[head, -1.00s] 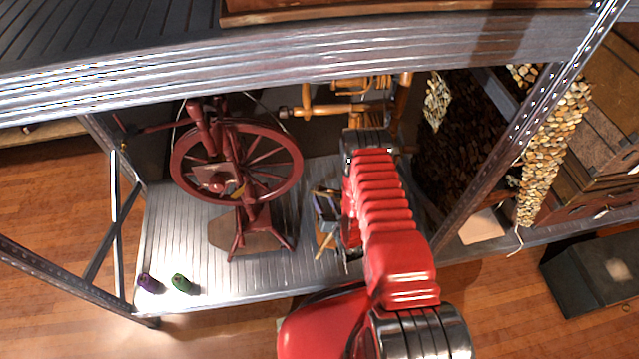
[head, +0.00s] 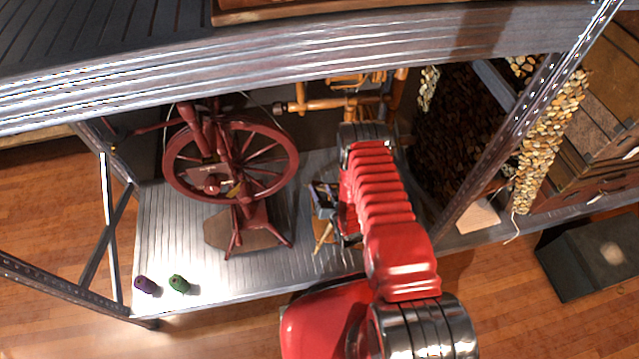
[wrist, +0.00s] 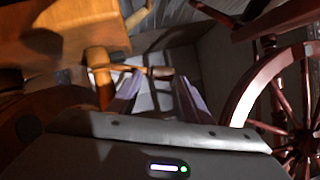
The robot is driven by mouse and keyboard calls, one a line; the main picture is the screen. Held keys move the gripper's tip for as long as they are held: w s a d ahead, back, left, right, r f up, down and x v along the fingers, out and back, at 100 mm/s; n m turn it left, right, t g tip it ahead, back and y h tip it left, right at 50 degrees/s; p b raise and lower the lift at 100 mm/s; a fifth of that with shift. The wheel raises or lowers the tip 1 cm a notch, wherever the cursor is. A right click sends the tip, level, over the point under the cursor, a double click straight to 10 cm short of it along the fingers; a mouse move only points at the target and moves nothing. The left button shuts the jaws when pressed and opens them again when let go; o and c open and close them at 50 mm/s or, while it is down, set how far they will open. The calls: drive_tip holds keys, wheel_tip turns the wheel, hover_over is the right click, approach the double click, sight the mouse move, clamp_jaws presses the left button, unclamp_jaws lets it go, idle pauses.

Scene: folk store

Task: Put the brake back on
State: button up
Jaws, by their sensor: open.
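No part can be told for certain as the brake. A dark red spinning wheel (head: 291,172) stands upright on the metal shelf, and its rim also shows at the right of the wrist view (wrist: 240,100). A lighter wooden frame (head: 345,108) stands behind my arm; its orange-brown parts fill the left of the wrist view (wrist: 75,22). My gripper (head: 325,200) is low over the shelf, right of the red wheel. Contact cannot be told.
A purple spool (head: 146,286) and a green spool (head: 180,284) lie at the front left of the metal shelf (head: 160,235). A ridged upper shelf (head: 330,60) spans above. A slanted metal post (head: 500,150) stands right of my arm.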

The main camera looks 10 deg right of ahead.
sight(319, 185)
drive_tip(key=shift+x, duration=2.5)
drive_tip(key=shift+c, duration=0.6)
